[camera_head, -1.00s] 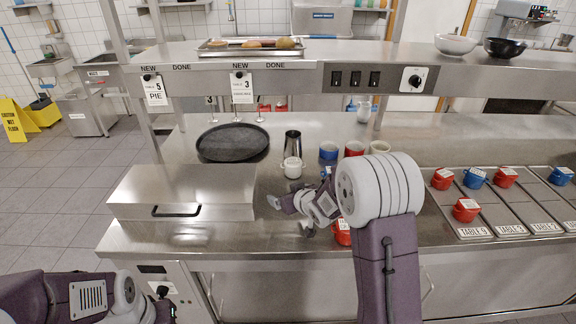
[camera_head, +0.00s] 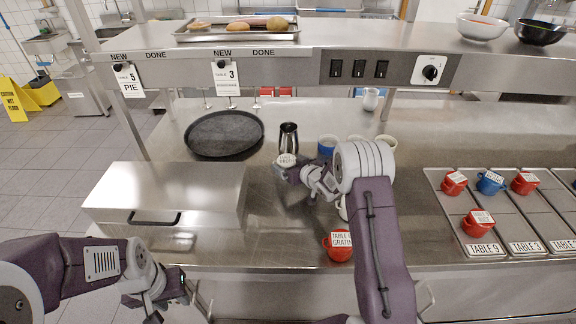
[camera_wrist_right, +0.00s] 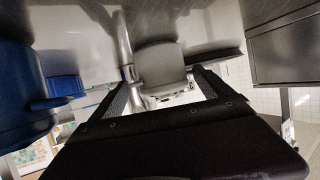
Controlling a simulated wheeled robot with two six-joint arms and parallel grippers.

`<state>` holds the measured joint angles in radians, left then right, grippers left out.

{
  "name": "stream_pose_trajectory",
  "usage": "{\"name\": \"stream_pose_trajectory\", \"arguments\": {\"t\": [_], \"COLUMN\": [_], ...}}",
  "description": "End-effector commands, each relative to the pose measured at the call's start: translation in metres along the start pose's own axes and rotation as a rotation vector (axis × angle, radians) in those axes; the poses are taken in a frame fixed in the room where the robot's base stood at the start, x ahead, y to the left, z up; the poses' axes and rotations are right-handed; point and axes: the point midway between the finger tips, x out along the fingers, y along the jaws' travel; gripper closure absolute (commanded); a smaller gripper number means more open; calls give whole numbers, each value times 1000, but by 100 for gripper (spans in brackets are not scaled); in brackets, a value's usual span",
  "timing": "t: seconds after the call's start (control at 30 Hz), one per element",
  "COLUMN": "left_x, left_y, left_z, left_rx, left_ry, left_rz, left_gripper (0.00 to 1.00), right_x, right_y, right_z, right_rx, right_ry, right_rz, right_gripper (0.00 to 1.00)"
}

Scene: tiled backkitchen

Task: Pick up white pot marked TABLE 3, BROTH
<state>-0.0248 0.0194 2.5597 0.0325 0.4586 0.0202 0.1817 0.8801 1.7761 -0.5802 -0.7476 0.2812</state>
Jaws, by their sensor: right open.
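A small white pot (camera_head: 287,160) with a label reading BROTH stands on the steel counter; its table number is too small to read surely. My right gripper (camera_head: 286,177) is at the pot's near side and partly covers it. In the right wrist view the gripper (camera_wrist_right: 163,76) is open, and a pale pot (camera_wrist_right: 160,66) appears between or just beyond its fingertips. I cannot tell whether they touch. My left gripper (camera_head: 168,304) is low at the left, in front of the counter, well away from the pot; its jaws are unclear.
A metal shaker (camera_head: 289,138) stands right behind the pot, and a blue pot (camera_head: 327,145) to its right. A dark round tray (camera_head: 224,134) and a steel box (camera_head: 170,190) lie left. A red GRATIN pot (camera_head: 339,246) stands near the front edge.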

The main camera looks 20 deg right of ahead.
Motion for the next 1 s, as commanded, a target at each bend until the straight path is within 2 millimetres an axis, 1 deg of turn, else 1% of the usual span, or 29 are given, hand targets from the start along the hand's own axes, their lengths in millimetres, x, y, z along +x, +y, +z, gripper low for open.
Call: {"name": "stream_pose_trajectory", "arguments": {"t": [0.2, 0.3, 0.4, 0.57, 0.67, 0.7, 0.77, 0.8, 0.87, 0.9, 1.0], "left_x": [-8, -9, -9, -8, -8, -8, -8, -8, -8, -8, -8], "left_y": [0, 0, 0, 0, 0, 0, 0, 0, 0, 0, 0], "left_z": [-1, -1, -1, -1, -1, -1, -1, -1, -1, -1, -1], "left_rx": [0, 0, 0, 0, 0, 0, 0, 0, 0, 0, 0], "left_ry": [0, 0, 0, 0, 0, 0, 0, 0, 0, 0, 0], "left_rz": [0, 0, 0, 0, 0, 0, 0, 0, 0, 0, 0], "left_gripper": [64, 64, 64, 64, 64, 64, 64, 64, 64, 64, 64], "right_x": [35, 46, 50, 50, 50, 50, 50, 50, 50, 50, 50], "right_y": [0, 0, 0, 0, 0, 1, 0, 1, 1, 1, 1], "right_z": [-2, -1, -1, -1, -1, -1, -1, -1, -1, -2, -2], "right_rx": [-2, -2, -1, -1, -1, -1, -1, -1, -1, -1, -1], "right_ry": [2, 1, 0, 0, 1, 1, 1, 1, 1, 3, 3], "right_rz": [-2, -2, -1, -1, -1, -1, -1, -1, -1, -1, 0], "right_gripper": [10, 10, 10, 10, 35, 46, 63, 74, 90, 92, 92]}}
